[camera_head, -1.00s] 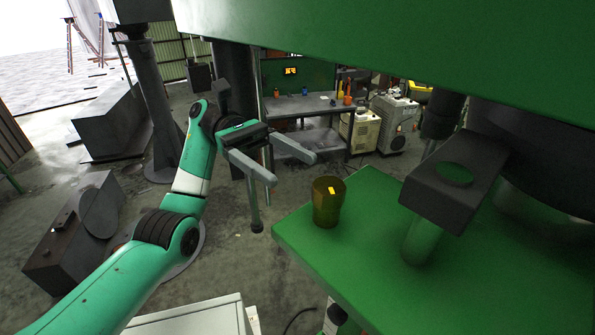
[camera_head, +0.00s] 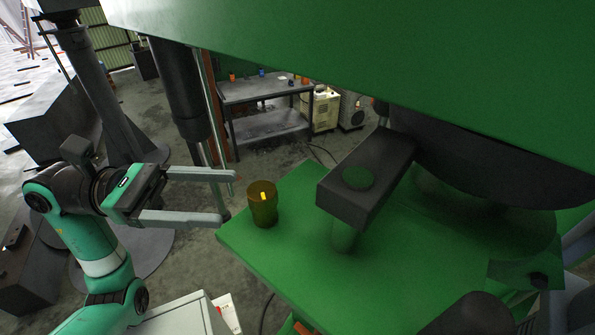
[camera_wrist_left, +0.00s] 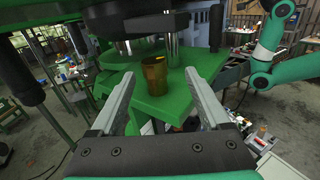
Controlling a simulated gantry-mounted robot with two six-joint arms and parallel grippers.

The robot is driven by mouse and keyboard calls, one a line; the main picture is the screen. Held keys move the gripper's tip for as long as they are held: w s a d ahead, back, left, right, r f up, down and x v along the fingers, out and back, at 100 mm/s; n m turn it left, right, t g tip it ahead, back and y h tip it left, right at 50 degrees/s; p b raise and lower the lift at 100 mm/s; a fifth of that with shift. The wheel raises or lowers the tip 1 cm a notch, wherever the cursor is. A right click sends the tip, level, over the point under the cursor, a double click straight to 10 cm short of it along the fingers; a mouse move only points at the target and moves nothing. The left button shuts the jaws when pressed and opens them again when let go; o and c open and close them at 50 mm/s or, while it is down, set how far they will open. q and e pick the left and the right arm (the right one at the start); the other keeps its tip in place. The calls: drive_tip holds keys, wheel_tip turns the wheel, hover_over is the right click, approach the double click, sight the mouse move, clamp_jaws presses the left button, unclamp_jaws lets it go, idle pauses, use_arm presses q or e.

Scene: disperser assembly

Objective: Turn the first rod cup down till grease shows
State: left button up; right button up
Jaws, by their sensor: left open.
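An amber, see-through cup (camera_head: 263,207) with a small yellow mark stands upright near the corner of the green machine table (camera_head: 390,290). It also shows in the left wrist view (camera_wrist_left: 154,75), ahead and between the two fingers. My left gripper (camera_head: 228,198) is open and empty, its fingers pointing at the cup from the left. No grease can be made out. My right gripper is not in view, though a teal arm (camera_wrist_left: 272,45) shows at the right of the left wrist view.
A dark bracket with a round green top (camera_head: 358,178) stands on the table to the right of the cup. A large green beam (camera_head: 380,60) hangs above. A white cabinet (camera_head: 180,315) stands below my left gripper. A grey workbench (camera_head: 265,90) is at the back.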

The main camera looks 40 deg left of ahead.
sight(262, 197)
use_arm(q)
drive_tip(key=shift+n+t, duration=0.3)
drive_tip(key=shift+n, duration=0.1)
drive_tip(key=x, duration=1)
drive_tip(key=shift+w+a+f+p, duration=0.2)
drive_tip(key=shift+w+f+p, duration=0.1)
drive_tip(key=shift+w+p, duration=0.1)
clamp_jaws()
